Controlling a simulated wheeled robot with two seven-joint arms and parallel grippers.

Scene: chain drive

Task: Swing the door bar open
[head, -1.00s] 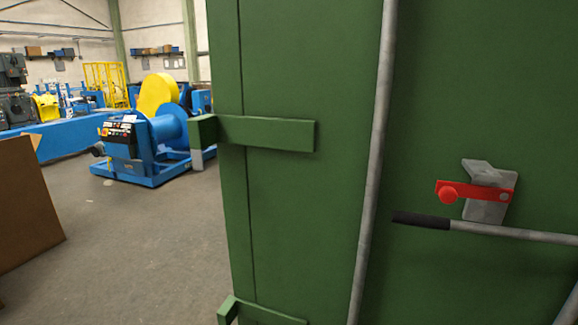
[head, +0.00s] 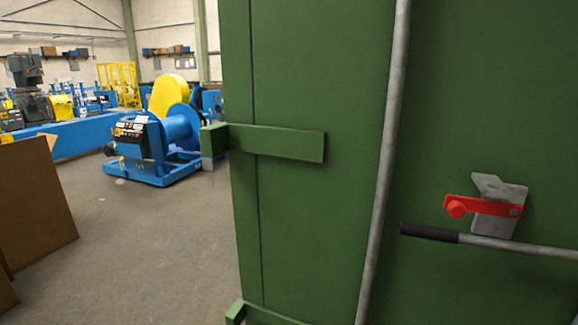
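The door bar (head: 512,246) is a grey metal rod with a black grip (head: 430,233) on its left end. It lies nearly level across the green door (head: 310,220) at the right and runs out of the right edge of the view. A red latch (head: 480,206) with a round knob sits on a grey metal bracket (head: 503,190) just above the bar. A long grey upright rod (head: 388,150) runs down the door left of the grip. Neither of my grippers is in the head view.
Green hinge straps (head: 275,142) stick out at the door's left edge. Brown panels (head: 35,195) stand at the far left. A blue machine with a yellow wheel (head: 150,145) stands behind. The grey floor (head: 150,250) between is clear.

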